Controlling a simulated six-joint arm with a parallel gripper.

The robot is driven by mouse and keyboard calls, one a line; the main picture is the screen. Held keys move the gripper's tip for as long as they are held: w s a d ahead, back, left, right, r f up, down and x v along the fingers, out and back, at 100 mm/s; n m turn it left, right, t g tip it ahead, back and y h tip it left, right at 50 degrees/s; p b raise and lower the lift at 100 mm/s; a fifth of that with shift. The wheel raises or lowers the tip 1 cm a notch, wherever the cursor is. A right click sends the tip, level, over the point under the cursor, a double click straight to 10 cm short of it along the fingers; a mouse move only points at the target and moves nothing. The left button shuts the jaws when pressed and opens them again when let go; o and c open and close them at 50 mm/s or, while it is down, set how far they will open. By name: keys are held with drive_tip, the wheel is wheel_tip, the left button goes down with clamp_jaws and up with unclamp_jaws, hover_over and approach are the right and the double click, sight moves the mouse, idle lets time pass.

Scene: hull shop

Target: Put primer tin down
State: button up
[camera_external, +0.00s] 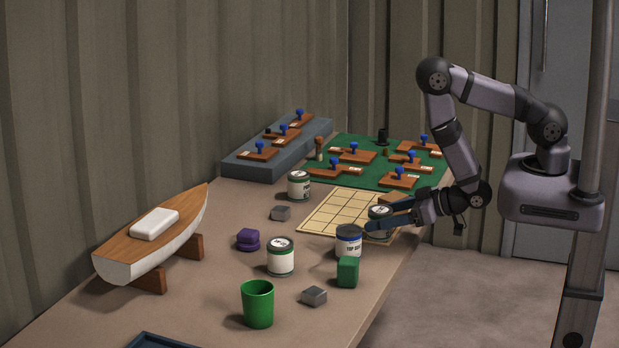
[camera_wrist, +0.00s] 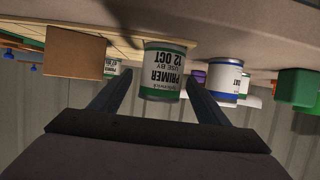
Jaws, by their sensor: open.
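The primer tin (camera_wrist: 163,72), white with green bands and labelled "PRIMER 12 OCT USE BY", appears upside down in the wrist view. It sits between the two fingers of my gripper (camera_wrist: 152,88), which are apart with one on each side. In the external view the tin (camera_external: 379,213) stands upright at the near right part of the pale grid board (camera_external: 335,211), partly hidden by my gripper (camera_external: 386,214). Its base seems to rest on the board, though the exact contact is hard to see.
A blue-banded tin (camera_external: 348,243) stands close by, with a green block (camera_external: 347,272) before it. A brown block (camera_external: 392,199) lies behind my gripper. Other tins (camera_external: 280,258) (camera_external: 299,186), a green cup (camera_external: 258,304) and a boat hull (camera_external: 155,240) stand left.

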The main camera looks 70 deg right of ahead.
sight(365, 235)
drive_tip(key=shift+s, duration=0.1)
drive_tip(key=shift+p+x, duration=0.7)
drive_tip(key=shift+x, duration=1.85)
drive_tip(key=shift+c, duration=0.2)
drive_tip(key=c, duration=1.4)
drive_tip(key=shift+r, duration=0.15)
drive_tip(key=shift+r+p, duration=0.6)
drive_tip(key=shift+r, duration=4.35)
